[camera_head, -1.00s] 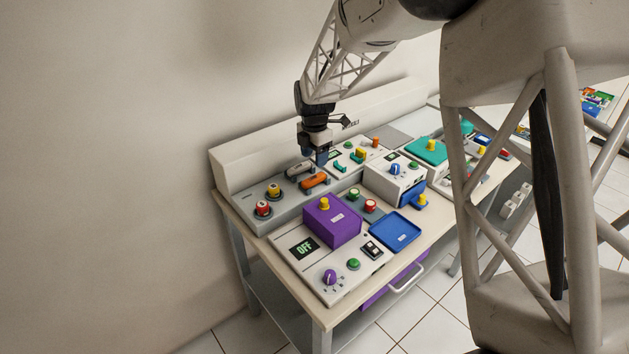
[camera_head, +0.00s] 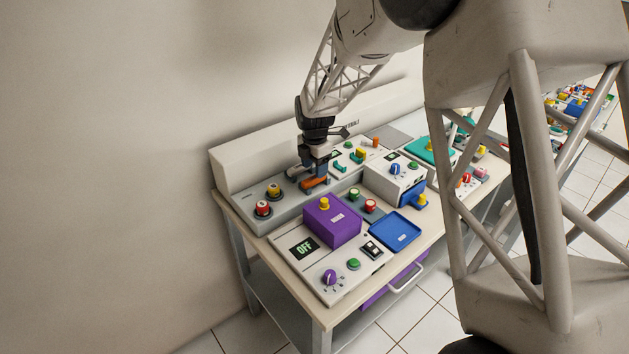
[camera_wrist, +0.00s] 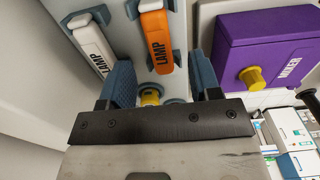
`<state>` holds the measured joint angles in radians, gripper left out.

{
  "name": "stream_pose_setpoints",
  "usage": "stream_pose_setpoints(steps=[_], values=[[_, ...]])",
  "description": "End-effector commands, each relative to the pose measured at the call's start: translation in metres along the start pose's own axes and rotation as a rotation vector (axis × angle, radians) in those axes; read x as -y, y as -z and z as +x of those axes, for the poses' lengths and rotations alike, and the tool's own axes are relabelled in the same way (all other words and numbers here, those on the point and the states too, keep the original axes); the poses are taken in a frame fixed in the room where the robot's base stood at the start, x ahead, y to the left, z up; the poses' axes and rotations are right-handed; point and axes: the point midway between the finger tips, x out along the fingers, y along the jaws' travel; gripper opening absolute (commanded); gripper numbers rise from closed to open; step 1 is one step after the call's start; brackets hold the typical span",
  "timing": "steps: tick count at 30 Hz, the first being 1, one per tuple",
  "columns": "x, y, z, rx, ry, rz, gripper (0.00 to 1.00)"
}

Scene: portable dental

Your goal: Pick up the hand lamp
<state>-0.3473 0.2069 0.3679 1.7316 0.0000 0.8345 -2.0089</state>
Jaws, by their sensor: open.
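Two hand lamps marked LAMP rest in holders on the grey panel at the back of the bench. The orange lamp (camera_wrist: 157,42) also shows in the head view (camera_head: 314,184), partly covered by my gripper. The white lamp (camera_wrist: 92,43) lies to its left in the wrist view; my gripper mostly hides it in the head view. My gripper (camera_wrist: 163,78) is open and empty, its blue fingers spread on either side of the orange lamp's near end. I cannot tell whether they touch it.
A purple MIXER box (camera_head: 332,220) with a yellow knob stands in front of the lamps. Red and yellow buttons (camera_head: 264,208) are to the left. A white box (camera_head: 394,179) stands to the right, and a blue tray (camera_head: 395,232) lies in front. A wall rises behind.

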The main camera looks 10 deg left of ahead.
Motion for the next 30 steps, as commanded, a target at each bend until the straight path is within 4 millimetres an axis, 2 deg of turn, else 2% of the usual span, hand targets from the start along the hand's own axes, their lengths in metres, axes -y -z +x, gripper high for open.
stream_pose_setpoints(steps=[3, 10, 28, 30], values=[[0.000, -0.001, 0.016, -0.001, 0.003, 0.000, 0.57], [0.000, -0.001, 0.035, -0.001, 0.001, 0.000, 0.57], [-0.001, -0.001, 0.037, 0.000, 0.001, 0.000, 0.57], [-0.001, -0.001, 0.037, 0.000, 0.001, 0.000, 0.48]])
